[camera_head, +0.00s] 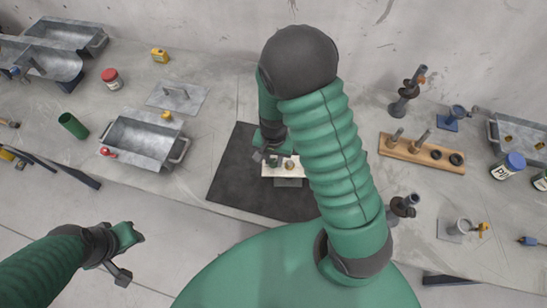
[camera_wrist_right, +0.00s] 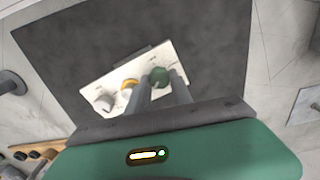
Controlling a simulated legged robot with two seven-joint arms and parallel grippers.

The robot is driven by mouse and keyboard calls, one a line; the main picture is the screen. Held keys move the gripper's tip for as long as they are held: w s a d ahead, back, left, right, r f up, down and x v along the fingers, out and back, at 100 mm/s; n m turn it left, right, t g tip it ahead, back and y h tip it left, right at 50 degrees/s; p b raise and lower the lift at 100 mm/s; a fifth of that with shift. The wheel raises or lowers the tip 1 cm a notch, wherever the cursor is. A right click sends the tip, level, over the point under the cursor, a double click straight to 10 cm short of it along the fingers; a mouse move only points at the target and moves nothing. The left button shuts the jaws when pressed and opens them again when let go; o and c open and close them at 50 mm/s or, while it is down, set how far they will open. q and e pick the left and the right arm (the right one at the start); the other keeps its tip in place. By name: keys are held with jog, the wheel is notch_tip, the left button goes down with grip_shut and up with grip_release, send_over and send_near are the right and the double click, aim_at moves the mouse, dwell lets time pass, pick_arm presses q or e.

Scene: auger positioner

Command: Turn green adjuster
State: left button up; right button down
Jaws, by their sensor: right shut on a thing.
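A white control panel (camera_head: 268,168) lies on a dark mat in the head view, partly hidden by my right arm. In the right wrist view the panel (camera_wrist_right: 119,88) bears a white knob (camera_wrist_right: 104,103), a yellow knob (camera_wrist_right: 129,85) and the green adjuster (camera_wrist_right: 159,76). My right gripper (camera_wrist_right: 162,82) is shut on the green adjuster, with one finger on each side of it. In the head view my right gripper (camera_head: 272,154) is at the panel's upper left. My left gripper (camera_head: 126,242) hangs apart, in front of the table at lower left; its jaw opening is unclear.
The dark mat (camera_head: 232,180) around the panel is otherwise bare. To the left are a metal tray (camera_head: 145,143), a green cup (camera_head: 73,126) and a red-lidded jar (camera_head: 111,78). To the right is a wooden block (camera_head: 432,155) with pegs.

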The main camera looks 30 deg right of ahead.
aim_at(273, 161)
dwell(0.5)
jog(key=c, duration=1.1)
grip_release()
jog(key=shift+c, duration=0.2)
jog(key=shift+r, duration=0.1)
notch_tip(273, 161, up, 17)
jog(key=shift+f, duration=0.2)
jog(key=shift+f, duration=0.1)
